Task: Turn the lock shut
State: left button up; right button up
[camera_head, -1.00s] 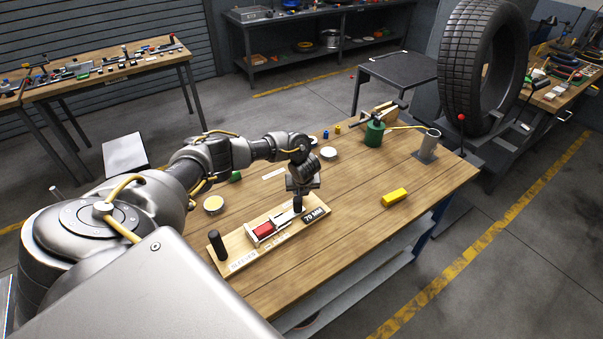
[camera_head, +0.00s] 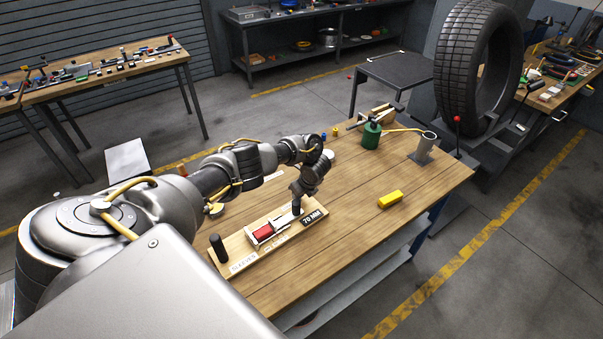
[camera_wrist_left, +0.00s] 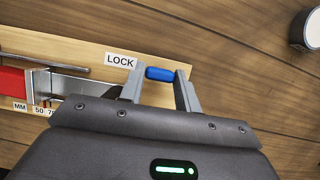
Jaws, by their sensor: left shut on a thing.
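The lock's blue handle (camera_wrist_left: 160,74) lies beside the white LOCK label (camera_wrist_left: 120,61) in the left wrist view. My left gripper (camera_wrist_left: 160,80) is shut on it, one finger at each end. In the head view my left gripper (camera_head: 297,205) is at the right part of the wooden fixture board (camera_head: 228,253), and hides the lock there. A red block (camera_head: 263,232) sits in the metal slide of the fixture; it also shows at the left edge of the wrist view (camera_wrist_left: 12,82). My right gripper is not in view.
A black post (camera_head: 218,248) stands at the board's left end, and a 70 MM plate (camera_head: 314,218) at its right. The front right bench top is clear.

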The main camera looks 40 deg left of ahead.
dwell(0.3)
pick_arm(q)
jog(key=o, duration=1)
jog(key=p+v, duration=0.1)
jog(key=v, duration=1)
jog(key=shift+f, duration=0.15)
